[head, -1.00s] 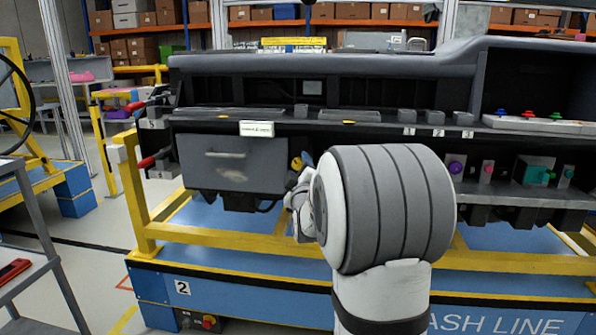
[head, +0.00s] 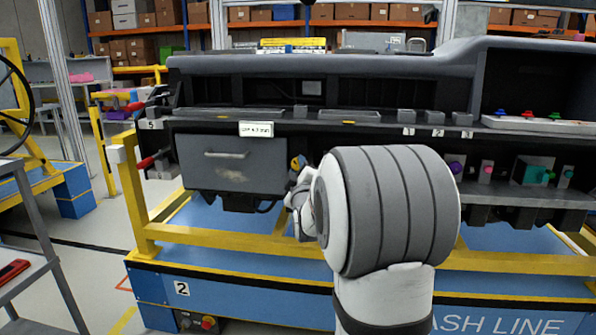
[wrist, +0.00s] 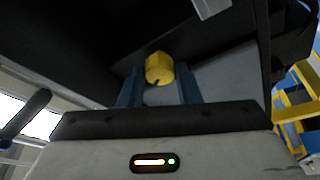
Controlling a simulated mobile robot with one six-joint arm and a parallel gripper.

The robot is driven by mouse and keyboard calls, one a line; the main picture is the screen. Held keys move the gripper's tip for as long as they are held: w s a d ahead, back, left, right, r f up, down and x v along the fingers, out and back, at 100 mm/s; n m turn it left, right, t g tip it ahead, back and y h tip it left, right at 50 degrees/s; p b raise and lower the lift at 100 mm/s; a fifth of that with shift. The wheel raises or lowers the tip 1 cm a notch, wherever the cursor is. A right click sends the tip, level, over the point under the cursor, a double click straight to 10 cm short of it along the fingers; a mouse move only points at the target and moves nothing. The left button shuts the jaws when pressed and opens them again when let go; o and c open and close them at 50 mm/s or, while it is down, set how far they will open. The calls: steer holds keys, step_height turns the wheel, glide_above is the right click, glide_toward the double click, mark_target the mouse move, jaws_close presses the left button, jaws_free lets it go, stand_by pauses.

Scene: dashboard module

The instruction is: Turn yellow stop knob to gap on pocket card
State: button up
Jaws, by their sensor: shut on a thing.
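The yellow stop knob (wrist: 159,68) sits between the two blue fingers of my gripper (wrist: 160,88) in the wrist view. A dark slot or mark shows on its lower edge. In the head view the knob (head: 296,163) shows as a small yellow spot at the right of the grey drawer front. My gripper (head: 300,184) reaches it there, mostly hidden behind my arm. It is shut on the knob. A white card (head: 256,129) with dark print hangs above the drawer; its writing is too small to read surely. I cannot tell whether it is the pocket card.
The grey drawer (head: 230,164) with a handle is left of the knob. Purple, pink and teal knobs (head: 538,174) are on the right of the dashboard. A yellow frame rail (head: 220,236) runs below.

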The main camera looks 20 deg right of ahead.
steer(key=n+g+y+b, duration=0.1)
steer(key=n, duration=0.4)
steer(key=shift+r, duration=0.1)
steer(key=shift+r+n+g+y+b, duration=0.15)
steer(key=shift+n+g+y+b, duration=0.4)
steer(key=shift+n+b, duration=0.8)
steer(key=shift+n+h+p, duration=0.25)
steer(key=shift+n+p, duration=0.05)
steer(key=shift+n, duration=0.25)
steer(key=o, duration=1)
steer(key=shift+s, duration=0.1)
steer(key=p+v, duration=0.1)
steer(key=v, duration=0.6)
steer(key=shift+s+p, duration=0.25)
steer(key=shift+p, duration=0.05)
steer(key=shift+r, duration=0.1)
